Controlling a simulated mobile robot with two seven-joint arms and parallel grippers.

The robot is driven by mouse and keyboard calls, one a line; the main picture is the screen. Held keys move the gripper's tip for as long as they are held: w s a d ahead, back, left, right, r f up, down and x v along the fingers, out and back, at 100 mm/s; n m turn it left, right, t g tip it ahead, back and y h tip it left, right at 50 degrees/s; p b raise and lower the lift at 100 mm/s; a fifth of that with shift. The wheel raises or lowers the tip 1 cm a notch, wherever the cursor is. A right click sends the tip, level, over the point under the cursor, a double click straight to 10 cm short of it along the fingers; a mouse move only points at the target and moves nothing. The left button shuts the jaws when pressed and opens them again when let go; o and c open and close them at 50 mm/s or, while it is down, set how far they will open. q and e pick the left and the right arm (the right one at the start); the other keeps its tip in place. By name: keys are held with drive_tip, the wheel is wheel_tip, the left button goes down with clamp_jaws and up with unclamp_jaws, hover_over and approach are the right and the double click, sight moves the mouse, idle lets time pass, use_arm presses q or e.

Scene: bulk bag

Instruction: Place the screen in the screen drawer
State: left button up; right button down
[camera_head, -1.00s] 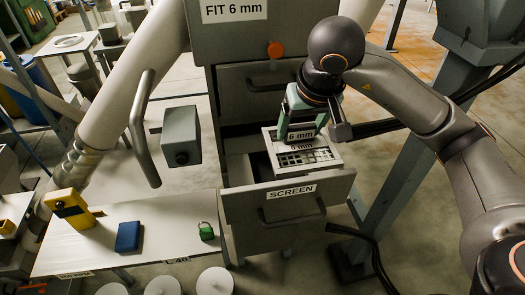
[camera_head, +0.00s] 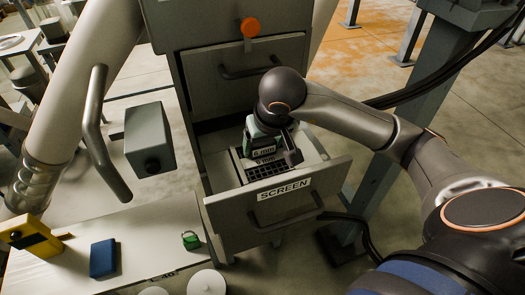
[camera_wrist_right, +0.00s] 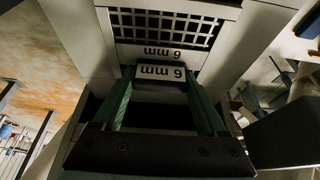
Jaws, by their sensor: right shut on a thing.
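The screen (camera_head: 283,172) is a light framed grid in the open screen drawer (camera_head: 235,217), whose front bears a SCREEN label. It lies within the drawer's walls; I cannot tell whether it touches the drawer floor. My right gripper (camera_head: 264,150) reaches down into the drawer and is shut on the screen's handle side. In the right wrist view the green fingers (camera_wrist_right: 160,105) flank a block marked 6 mm, and the screen's grid (camera_wrist_right: 165,25) and second 6 mm label show beyond it. My left gripper is not in view.
A closed drawer (camera_head: 285,75) with an orange knob above sits over the open one. A white table (camera_head: 150,235) at the left holds a yellow device (camera_head: 32,238), a blue block (camera_head: 103,258) and a green padlock (camera_head: 191,240). A grey post stands at the right.

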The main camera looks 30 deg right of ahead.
wheel_tip(320, 180, down, 2)
drive_tip(key=shift+f, duration=0.2)
drive_tip(key=shift+w, duration=0.1)
drive_tip(key=shift+f, duration=0.2)
unclamp_jaws()
drive_tip(key=shift+r, duration=0.1)
